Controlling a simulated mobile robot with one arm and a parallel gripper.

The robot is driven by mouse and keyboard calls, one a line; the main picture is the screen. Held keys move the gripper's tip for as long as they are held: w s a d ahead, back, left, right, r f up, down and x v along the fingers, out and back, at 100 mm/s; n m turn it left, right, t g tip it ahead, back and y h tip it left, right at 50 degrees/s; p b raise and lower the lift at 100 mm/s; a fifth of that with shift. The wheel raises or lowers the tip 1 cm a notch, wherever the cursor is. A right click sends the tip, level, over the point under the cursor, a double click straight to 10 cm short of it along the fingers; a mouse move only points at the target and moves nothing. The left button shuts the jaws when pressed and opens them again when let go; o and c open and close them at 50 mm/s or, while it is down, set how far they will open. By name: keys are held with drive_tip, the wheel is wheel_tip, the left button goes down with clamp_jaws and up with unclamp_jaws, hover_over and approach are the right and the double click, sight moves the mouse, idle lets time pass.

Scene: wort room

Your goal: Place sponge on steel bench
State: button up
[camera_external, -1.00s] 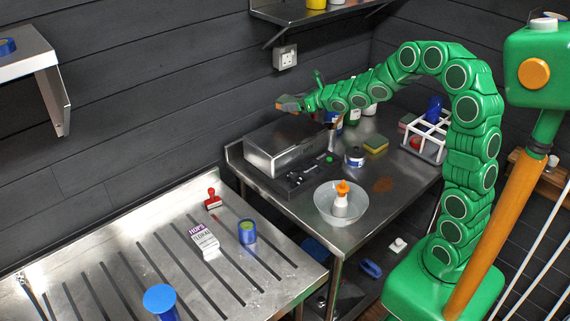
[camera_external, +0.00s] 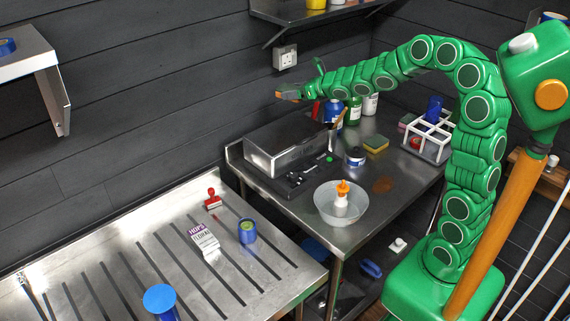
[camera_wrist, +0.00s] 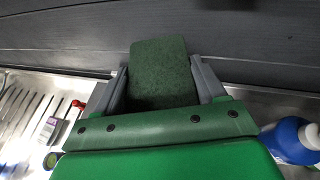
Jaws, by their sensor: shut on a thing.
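My gripper (camera_external: 287,95) is raised in front of the dark wall, above the back of the right-hand steel bench (camera_external: 348,236). In the wrist view it is shut on a dark green sponge (camera_wrist: 162,72), held between the two grey fingers. In the external view the held sponge is too small to make out clearly. Another sponge, yellow with a green top (camera_external: 375,145), lies on the right-hand bench. A slotted steel bench (camera_external: 120,240) stands at the left.
The slotted bench holds a red stamp (camera_external: 213,199), a hops packet (camera_external: 203,238) and blue items, with free room between.

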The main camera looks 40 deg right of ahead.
drive_tip(key=s+a+r+n+g+y, duration=0.1)
drive_tip(key=s+a+n+g+y, duration=0.2)
drive_tip(key=a, duration=1.2)
drive_tip(key=s+a+r+n+g+y, duration=0.1)
drive_tip(key=s+a+n+y, duration=0.3)
drive_tip(key=a, duration=1.1)
drive_tip(key=s+a+f+n+g+y, duration=0.2)
drive_tip(key=s+a+n+g, duration=0.65)
drive_tip(key=s+a, duration=1.5)
hover_over(187, 289)
drive_tip(key=shift+m, duration=0.45)
drive_tip(key=shift+s+d+f, duration=0.1)
drive_tip(key=shift+d+f, duration=0.05)
drive_tip(key=shift+f, duration=6.45)
drive_tip(key=shift+d+f, duration=0.1)
drive_tip(key=shift+f, duration=6.45)
drive_tip(key=shift+a+f, duration=0.15)
drive_tip(key=shift+f, duration=1.7)
